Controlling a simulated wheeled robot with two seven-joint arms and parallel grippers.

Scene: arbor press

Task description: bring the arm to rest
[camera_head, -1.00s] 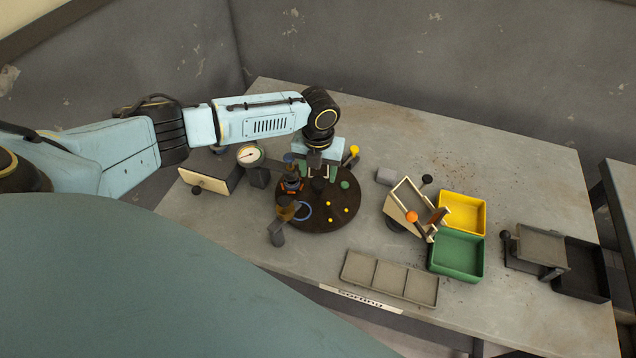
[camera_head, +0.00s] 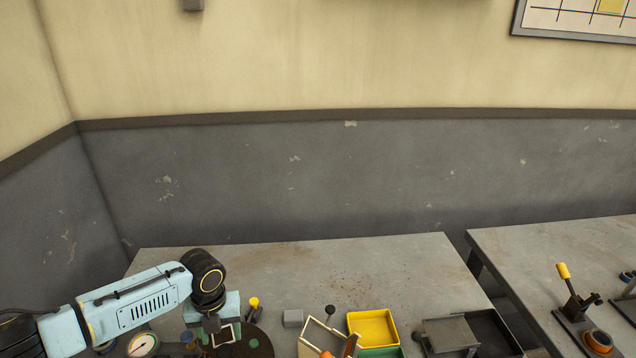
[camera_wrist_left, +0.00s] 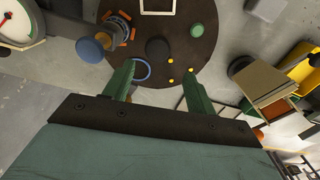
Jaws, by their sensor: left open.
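My left arm comes in from the lower left in the head view. Its left gripper (camera_head: 222,333) points down over the dark round disc (camera_head: 262,347), near the bottom edge of the picture. In the left wrist view, the two green fingers (camera_wrist_left: 160,85) are apart with nothing between their tips. The disc (camera_wrist_left: 185,35) lies beyond them, bearing a blue ring (camera_wrist_left: 139,69), small yellow dots and a dark round knob. I cannot tell the exact height over the disc. My right gripper is in neither view.
A white dial gauge (camera_head: 142,344) stands left of the disc. Right of it are a grey block (camera_head: 293,318), a tilted wooden frame (camera_head: 318,338), a yellow bin (camera_head: 373,327) and a grey press-like stand (camera_head: 449,335). The back of the table (camera_head: 400,258) is clear.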

